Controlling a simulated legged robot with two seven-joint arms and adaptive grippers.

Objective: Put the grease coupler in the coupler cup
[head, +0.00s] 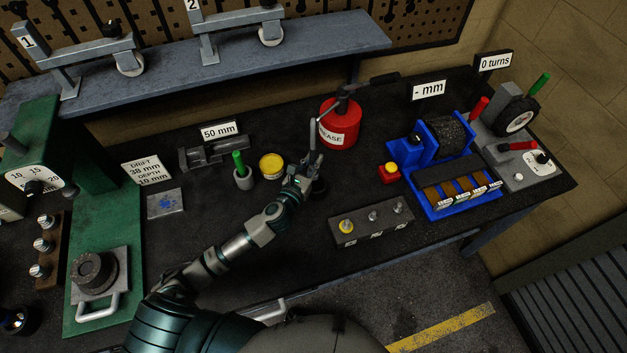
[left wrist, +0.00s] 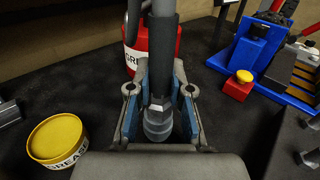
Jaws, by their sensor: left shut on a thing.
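My left gripper (head: 312,163) is in front of the red grease can (head: 338,128). In the left wrist view, my left gripper (left wrist: 158,100) is shut on the grey grease coupler (left wrist: 158,122), at the end of a dark hose (left wrist: 163,45). The coupler points down between the fingers. In the head view the fingers mostly hide the coupler. A small dark round thing (head: 319,187) stands just below and right of the fingers, partly covered; it may be the coupler cup, but I cannot tell. My right gripper is not in view.
A yellow grease tin (head: 271,165) and a grey cup (head: 243,180) with a green-handled tool stand left of the gripper. A grey block with knobs (head: 372,222) lies to the right front. A red button box (head: 389,173) and blue rig (head: 440,190) stand further right.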

